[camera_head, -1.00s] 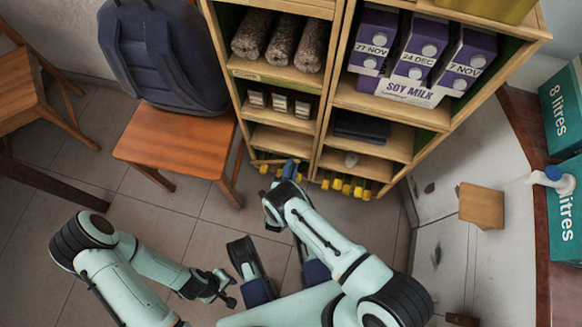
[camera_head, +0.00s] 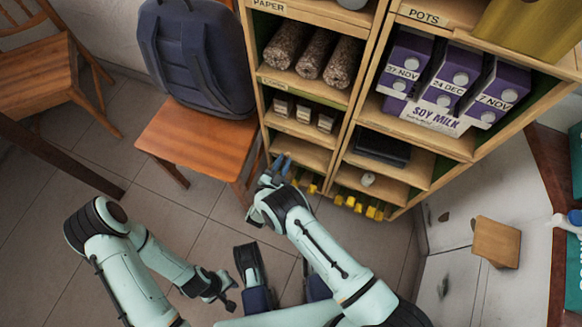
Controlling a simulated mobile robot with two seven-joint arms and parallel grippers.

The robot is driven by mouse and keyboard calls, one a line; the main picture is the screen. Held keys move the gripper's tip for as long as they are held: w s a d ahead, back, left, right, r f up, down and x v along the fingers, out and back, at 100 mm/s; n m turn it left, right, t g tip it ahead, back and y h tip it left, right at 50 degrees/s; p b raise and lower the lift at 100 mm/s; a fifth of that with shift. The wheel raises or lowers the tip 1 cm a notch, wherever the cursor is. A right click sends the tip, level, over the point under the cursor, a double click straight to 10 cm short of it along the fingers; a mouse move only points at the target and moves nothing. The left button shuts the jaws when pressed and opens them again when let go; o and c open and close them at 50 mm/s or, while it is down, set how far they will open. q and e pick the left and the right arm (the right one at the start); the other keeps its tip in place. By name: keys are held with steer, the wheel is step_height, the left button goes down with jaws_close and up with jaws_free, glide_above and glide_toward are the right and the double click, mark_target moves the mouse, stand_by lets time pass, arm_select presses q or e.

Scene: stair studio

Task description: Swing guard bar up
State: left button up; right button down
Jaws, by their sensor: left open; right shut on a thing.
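My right gripper (camera_head: 279,169) is at the shelf's lower left, in front of the bottom shelf level. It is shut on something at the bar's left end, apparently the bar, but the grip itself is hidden. My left gripper (camera_head: 222,287) is open and empty over the floor, well short of the shelf.
A wooden block (camera_head: 496,242) is at the right. Tiled floor lies open at left.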

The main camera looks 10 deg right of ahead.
steer(key=shift+w+a+r+n, duration=0.3)
steer(key=shift+w+a+n, duration=0.1)
steer(key=shift+w+a, duration=0.1)
steer(key=c, duration=1)
jaws_free()
steer(key=shift+c, duration=0.2)
steer(key=shift+s+f, duration=0.1)
steer(key=shift+s, duration=0.05)
